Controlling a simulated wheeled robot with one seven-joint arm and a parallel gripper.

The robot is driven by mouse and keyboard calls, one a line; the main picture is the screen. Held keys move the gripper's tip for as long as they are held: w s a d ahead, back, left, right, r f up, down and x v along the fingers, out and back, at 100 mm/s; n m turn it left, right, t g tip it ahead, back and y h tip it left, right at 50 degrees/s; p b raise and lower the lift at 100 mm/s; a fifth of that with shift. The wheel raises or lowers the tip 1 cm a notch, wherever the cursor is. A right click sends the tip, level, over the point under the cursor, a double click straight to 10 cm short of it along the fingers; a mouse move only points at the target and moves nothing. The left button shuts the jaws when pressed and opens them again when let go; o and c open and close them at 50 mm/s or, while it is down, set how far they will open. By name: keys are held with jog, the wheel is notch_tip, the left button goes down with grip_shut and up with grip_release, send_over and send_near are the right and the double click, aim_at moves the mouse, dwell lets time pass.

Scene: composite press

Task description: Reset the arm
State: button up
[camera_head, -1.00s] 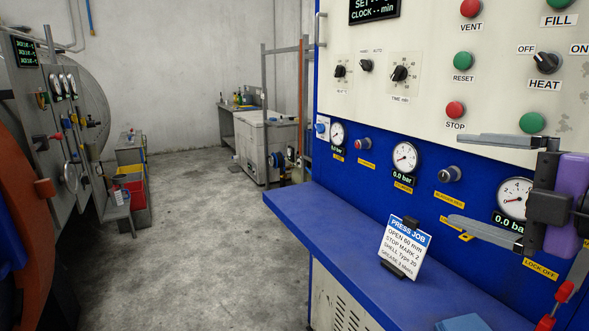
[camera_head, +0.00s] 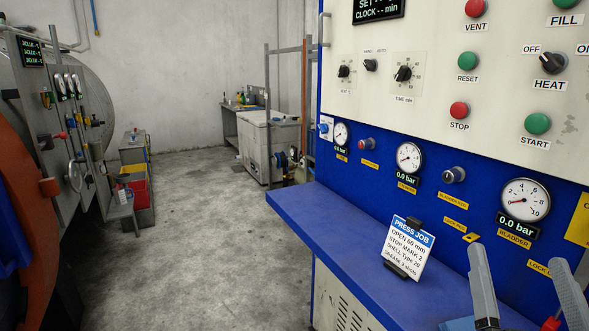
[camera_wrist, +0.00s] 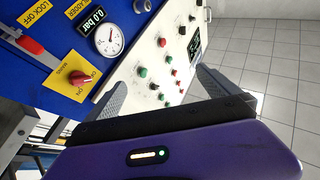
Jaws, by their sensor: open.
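My gripper (camera_head: 526,285) is at the lower right of the head view, its two grey fingers pointing up and spread apart. It is empty. It hangs in front of the blue lower panel of the press (camera_head: 375,180), over the right part of the blue shelf. In the wrist view my gripper (camera_wrist: 160,88) shows two grey fingers wide apart with the press's white control panel (camera_wrist: 150,55) beyond them. No finger is seen touching the panel. The rest of my arm is out of the head view.
A job card (camera_head: 408,247) stands on the blue shelf (camera_head: 335,235). The panel has knobs, buttons and gauges, including the bladder gauge (camera_head: 525,200). A red knob (camera_wrist: 82,78) and a red lever (camera_wrist: 30,45) show in the wrist view. Grey floor (camera_head: 195,230) lies clear to the left.

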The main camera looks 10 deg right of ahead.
jog(key=s+a+f+n+g+y, duration=0.2)
jog(key=s+a+f+y, duration=0.1)
jog(key=s+f, duration=0.5)
jog(key=s+a+f+n+g+y, duration=0.2)
jog(key=s+a+f, duration=0.4)
jog(key=s+f, duration=0.3)
jog(key=s+a+f+n+g+y, duration=0.2)
jog(key=s+a+f, duration=0.3)
jog(key=s+f, duration=0.4)
jog(key=shift+s+a+g+y, duration=0.15)
jog(key=shift+s+g+y, duration=0.05)
jog(key=shift+g+y, duration=0.55)
